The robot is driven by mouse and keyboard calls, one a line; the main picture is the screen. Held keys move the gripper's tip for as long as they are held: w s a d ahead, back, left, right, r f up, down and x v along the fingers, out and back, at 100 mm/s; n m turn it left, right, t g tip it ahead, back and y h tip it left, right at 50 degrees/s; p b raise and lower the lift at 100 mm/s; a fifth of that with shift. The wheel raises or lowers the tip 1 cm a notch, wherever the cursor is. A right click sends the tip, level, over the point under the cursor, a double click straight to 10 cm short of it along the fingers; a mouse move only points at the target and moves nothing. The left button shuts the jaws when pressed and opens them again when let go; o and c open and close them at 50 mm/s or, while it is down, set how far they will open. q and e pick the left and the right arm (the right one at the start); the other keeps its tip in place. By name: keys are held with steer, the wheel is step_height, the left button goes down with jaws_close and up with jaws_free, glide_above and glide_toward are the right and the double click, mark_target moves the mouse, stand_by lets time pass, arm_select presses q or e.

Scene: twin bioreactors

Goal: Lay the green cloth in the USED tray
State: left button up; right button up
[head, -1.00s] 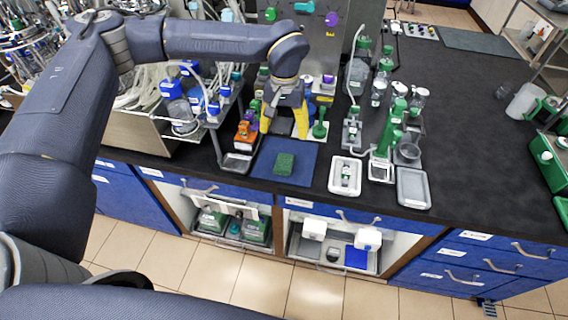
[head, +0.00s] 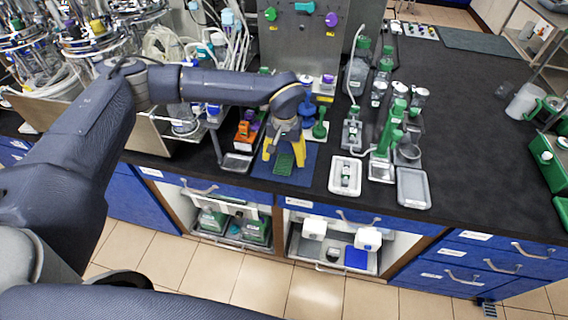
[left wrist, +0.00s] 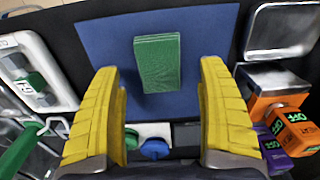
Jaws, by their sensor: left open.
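The green cloth (head: 284,164) lies as a small folded rectangle on a blue mat (head: 262,171) near the bench's front edge. It also shows in the left wrist view (left wrist: 157,63), flat and whole. My left gripper (head: 284,157) points down over the mat, its yellow fingers wide apart on either side of the cloth, empty. I cannot tell from these frames whether the fingertips reach the mat. No USED label is readable. A small metal tray (head: 237,163) stands left of the mat, and an empty grey tray (head: 413,188) stands further right. My right gripper is not in view.
A white tray with a small green-and-white item (head: 345,176) stands right of the mat. Orange and purple blocks (left wrist: 285,115) are close to the metal tray. Green-topped bottles and a green stand (head: 388,135) rise behind. The bench at far right is mostly clear.

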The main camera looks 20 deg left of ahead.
arm_select(q)
steer(key=shift+f, duration=1.2)
steer(key=shift+c, duration=0.3)
steer(key=c, duration=1.1)
steer(key=shift+o, duration=0.2)
steer(key=shift+r, duration=0.15)
